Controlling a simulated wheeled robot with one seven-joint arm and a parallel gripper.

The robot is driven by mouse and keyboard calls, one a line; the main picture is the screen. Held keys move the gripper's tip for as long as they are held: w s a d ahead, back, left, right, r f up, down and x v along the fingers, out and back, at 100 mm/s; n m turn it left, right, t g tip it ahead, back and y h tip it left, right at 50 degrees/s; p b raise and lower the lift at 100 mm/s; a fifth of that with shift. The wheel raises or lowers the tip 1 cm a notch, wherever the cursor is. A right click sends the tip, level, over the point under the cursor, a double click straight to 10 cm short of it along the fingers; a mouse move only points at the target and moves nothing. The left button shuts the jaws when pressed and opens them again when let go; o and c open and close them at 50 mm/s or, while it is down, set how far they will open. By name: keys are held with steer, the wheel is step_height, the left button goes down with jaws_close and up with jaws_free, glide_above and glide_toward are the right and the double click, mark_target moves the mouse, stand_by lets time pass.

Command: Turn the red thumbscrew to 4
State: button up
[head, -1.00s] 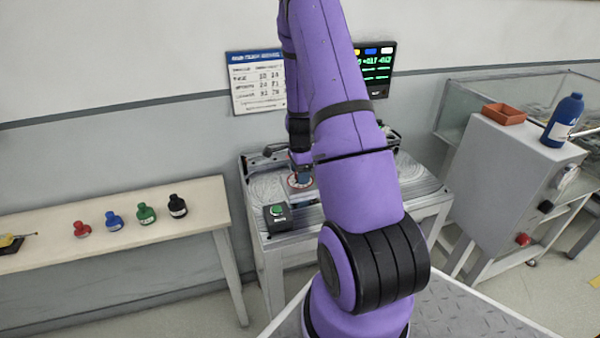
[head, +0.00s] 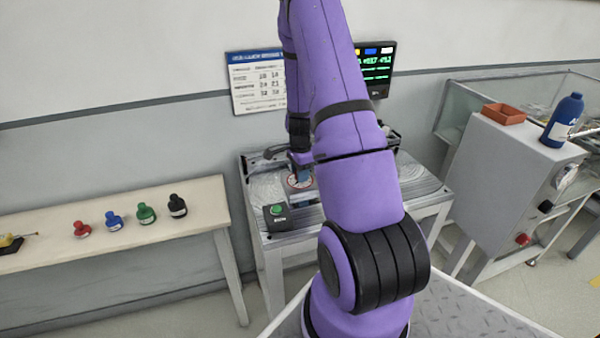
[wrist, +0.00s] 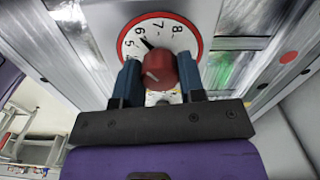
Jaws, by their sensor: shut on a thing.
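The red thumbscrew (wrist: 159,70) sits at the middle of a white dial (wrist: 182,45) with a red rim in the wrist view. Digits 5, 6, 7 and 8 are readable along its far side; the near part is hidden. A black pointer beside the thumbscrew points between 5 and 6. My gripper (wrist: 160,80) has its two blue fingers on either side of the thumbscrew, shut on it. In the head view the dial (head: 300,181) shows on the machine table, partly covered by my gripper (head: 302,174); the thumbscrew cannot be made out there.
A box with a green button (head: 278,212) stands just left and in front of the dial. A bench (head: 190,200) at left holds several small bottles.

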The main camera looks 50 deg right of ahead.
steer(key=n, duration=1)
steer(key=shift+n, duration=0.3)
stand_by(0.4)
steer(key=o, duration=0.9)
step_height(320, 180, up, 11)
steer(key=shift+f, duration=0.1)
stand_by(0.5)
